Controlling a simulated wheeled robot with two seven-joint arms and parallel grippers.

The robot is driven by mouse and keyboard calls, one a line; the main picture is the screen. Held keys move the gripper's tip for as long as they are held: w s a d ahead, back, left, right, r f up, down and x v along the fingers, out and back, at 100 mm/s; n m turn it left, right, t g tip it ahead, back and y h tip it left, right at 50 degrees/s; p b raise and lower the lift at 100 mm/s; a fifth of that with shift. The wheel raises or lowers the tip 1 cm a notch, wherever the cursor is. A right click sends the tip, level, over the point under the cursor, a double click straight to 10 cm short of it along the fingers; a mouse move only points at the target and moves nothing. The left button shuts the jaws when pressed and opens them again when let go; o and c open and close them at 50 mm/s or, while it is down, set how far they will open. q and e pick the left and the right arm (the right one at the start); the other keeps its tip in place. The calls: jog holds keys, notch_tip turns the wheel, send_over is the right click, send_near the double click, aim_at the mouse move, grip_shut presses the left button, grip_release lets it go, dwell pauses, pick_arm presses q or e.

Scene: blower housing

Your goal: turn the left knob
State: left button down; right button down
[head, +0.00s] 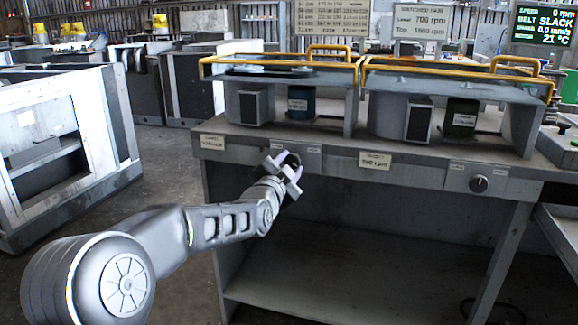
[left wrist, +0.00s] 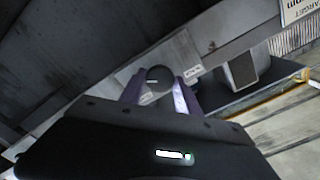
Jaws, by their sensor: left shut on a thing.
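The left knob (left wrist: 159,76) is a dark round knob on the front rail of the grey bench. In the left wrist view it sits between the two fingers of my left gripper (left wrist: 156,88), with a pale mark on its face. In the head view my left gripper (head: 284,170) is at the left part of the rail, shut on the knob and hiding most of it. The right knob (head: 478,184) is dark with a pale pointer mark, at the right of the same rail. My right gripper is not in view.
Two blower housings with yellow-railed covers (head: 282,65) stand on the bench (head: 330,150). A target plate (head: 374,160) is on the rail between the knobs. A status screen (head: 543,25) reads 0 rpm and belt slack. A grey cabinet (head: 115,120) stands at left.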

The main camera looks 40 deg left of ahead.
pick_arm(q)
jog(key=c, duration=0.9)
grip_release()
jog(key=p+v, duration=0.1)
jog(key=v, duration=0.6)
jog(key=shift+s+d, duration=0.15)
jog(key=shift+s, duration=0.25)
